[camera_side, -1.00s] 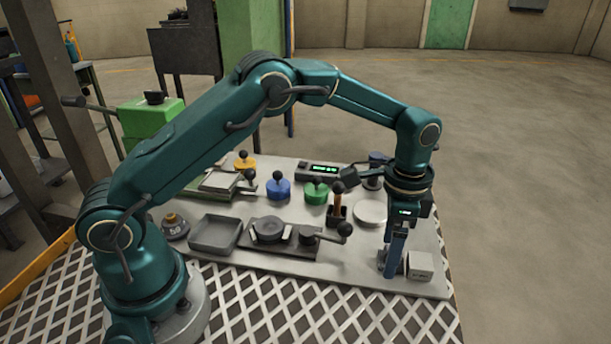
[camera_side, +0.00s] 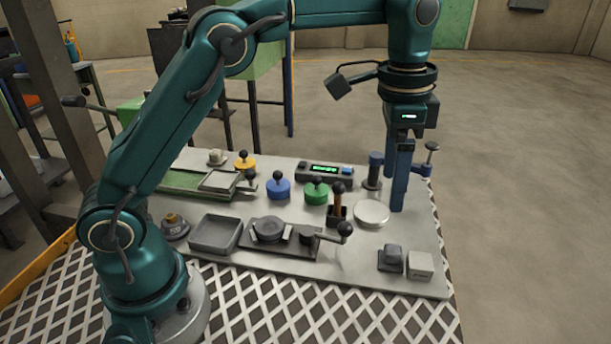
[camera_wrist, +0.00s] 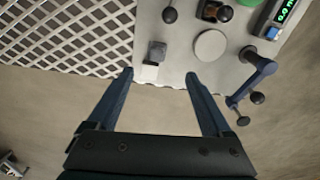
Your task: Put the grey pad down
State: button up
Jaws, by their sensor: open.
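The grey pad (camera_side: 391,258), a dark grey block on a flat dark base, sits on the light grey plate (camera_side: 345,282) near its front right corner. It stands right beside a small white box (camera_side: 420,265). In the wrist view the grey pad (camera_wrist: 157,50) and the white box (camera_wrist: 149,72) show close together, beyond my fingertips. My gripper (camera_side: 398,208) is open and empty, raised above the plate and clear of the pad. The wrist view shows my gripper (camera_wrist: 160,74) with its two blue fingers wide apart.
A pale round disc (camera_side: 371,213) lies behind the pad. A blue clamp post with a handle (camera_side: 373,172) stands at the back right. Green (camera_side: 316,192) and blue (camera_side: 278,188) knobbed pieces, a grey tray (camera_side: 215,234) and a lever fixture (camera_side: 270,230) fill the plate leftward.

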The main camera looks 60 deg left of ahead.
jog(key=s+a+n+t, duration=0.2)
jog(key=s+a+n, duration=0.1)
jog(key=s, duration=0.6)
jog(key=s+a+n+t, duration=0.2)
jog(key=s+a+n, duration=0.1)
jog(key=s, duration=0.6)
jog(key=shift+s+f+n+t, duration=0.25)
jog(key=shift+n+t, duration=0.15)
jog(key=shift+n, duration=0.5)
jog(key=shift+a, duration=0.1)
jog(key=shift+o, duration=0.5)
